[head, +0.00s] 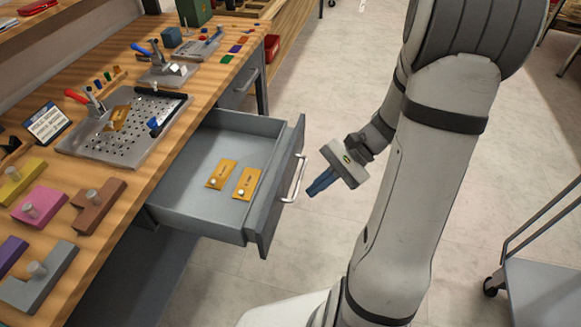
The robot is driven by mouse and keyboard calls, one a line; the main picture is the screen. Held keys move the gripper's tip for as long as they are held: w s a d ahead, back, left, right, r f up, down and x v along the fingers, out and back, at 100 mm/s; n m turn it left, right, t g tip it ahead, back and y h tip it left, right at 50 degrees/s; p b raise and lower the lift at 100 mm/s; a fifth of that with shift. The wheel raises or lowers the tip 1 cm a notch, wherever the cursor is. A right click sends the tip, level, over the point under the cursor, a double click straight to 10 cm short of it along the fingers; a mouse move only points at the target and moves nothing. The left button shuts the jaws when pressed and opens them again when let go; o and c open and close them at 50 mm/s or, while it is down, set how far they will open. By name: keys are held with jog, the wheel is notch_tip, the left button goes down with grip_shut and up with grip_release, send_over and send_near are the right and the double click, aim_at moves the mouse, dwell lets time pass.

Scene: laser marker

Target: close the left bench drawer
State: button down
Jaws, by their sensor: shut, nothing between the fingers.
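The grey bench drawer (192,201) stands pulled out from under the wooden bench. Its front panel (281,188) faces right and carries a pale bar handle (297,178). Two brass-coloured plates, one nearer the back (221,174) and one nearer the front panel (246,183), lie inside on the drawer floor. My gripper (312,193) is just right of the handle, with its blue fingers shut and empty, pointing down and left toward it. A small gap seems to show between fingertips and handle; contact is hard to judge.
The bench top (120,171) holds a perforated fixture plate (97,143), toggle clamps and several coloured blocks. Another closed drawer (240,88) sits farther along the bench. A grey cart (545,290) stands at lower right. Open floor (480,180) lies to the right of my arm.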

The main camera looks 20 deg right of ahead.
jog(key=w+d+f+m+t+y+b, duration=0.35)
jog(key=d+f+m, duration=0.2)
jog(key=f, duration=0.25)
jog(key=m+t+y+b, duration=0.1)
jog(key=m+t+y, duration=0.1)
jog(key=m+t, duration=0.5)
send_near(287, 182)
jog(key=x, duration=0.6)
jog(key=shift+w+a+f, duration=0.1)
jog(key=shift+w+f, duration=0.1)
jog(key=shift+f, duration=0.05)
jog(key=shift+w+a, duration=0.15)
jog(key=shift+t+h, duration=0.25)
